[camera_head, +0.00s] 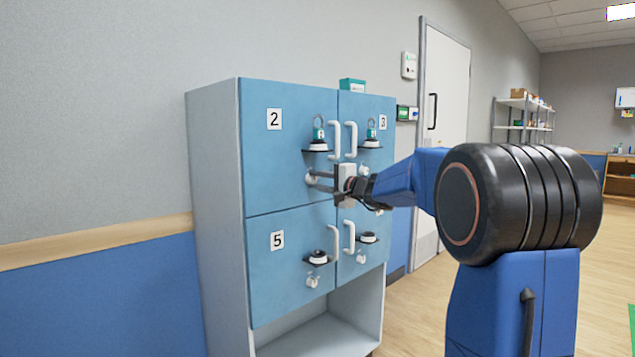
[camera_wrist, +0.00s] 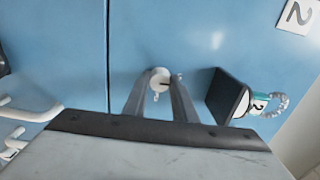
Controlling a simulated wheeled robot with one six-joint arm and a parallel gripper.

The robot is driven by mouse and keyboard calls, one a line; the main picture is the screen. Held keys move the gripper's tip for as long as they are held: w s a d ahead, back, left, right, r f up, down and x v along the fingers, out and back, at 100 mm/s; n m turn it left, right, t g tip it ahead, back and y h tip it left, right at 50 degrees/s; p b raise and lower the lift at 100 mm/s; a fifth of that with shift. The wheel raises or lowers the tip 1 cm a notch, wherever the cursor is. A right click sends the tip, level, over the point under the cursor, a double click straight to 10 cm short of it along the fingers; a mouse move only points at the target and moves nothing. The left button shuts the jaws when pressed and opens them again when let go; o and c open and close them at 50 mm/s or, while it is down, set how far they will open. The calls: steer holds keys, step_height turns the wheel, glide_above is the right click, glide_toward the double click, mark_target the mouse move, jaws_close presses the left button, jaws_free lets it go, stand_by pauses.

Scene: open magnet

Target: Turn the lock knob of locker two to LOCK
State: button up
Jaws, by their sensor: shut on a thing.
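Locker two (camera_head: 285,135) is the upper left blue door, marked with a 2, and looks shut. Its small white lock knob (camera_head: 310,178) sits low on the door near the right edge, below a black shelf. In the wrist view the knob (camera_wrist: 160,80) shows as a round white disc with a dark mark and a small key-like piece hanging from it. My gripper (camera_head: 316,182) reaches in from the right, with its two grey fingers shut on the knob. They also show either side of it in the wrist view (camera_wrist: 158,92). I cannot read any LOCK marking.
The white door handles (camera_head: 334,140) of lockers two and three (camera_head: 350,126) are close by. Locker five (camera_head: 285,255) lies below. The floor at right is open.

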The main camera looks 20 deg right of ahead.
steer(key=o, duration=1)
steer(key=shift+o, duration=0.2)
steer(key=v, duration=1.7)
steer(key=shift+s, duration=0.2)
steer(key=shift+d, duration=0.1)
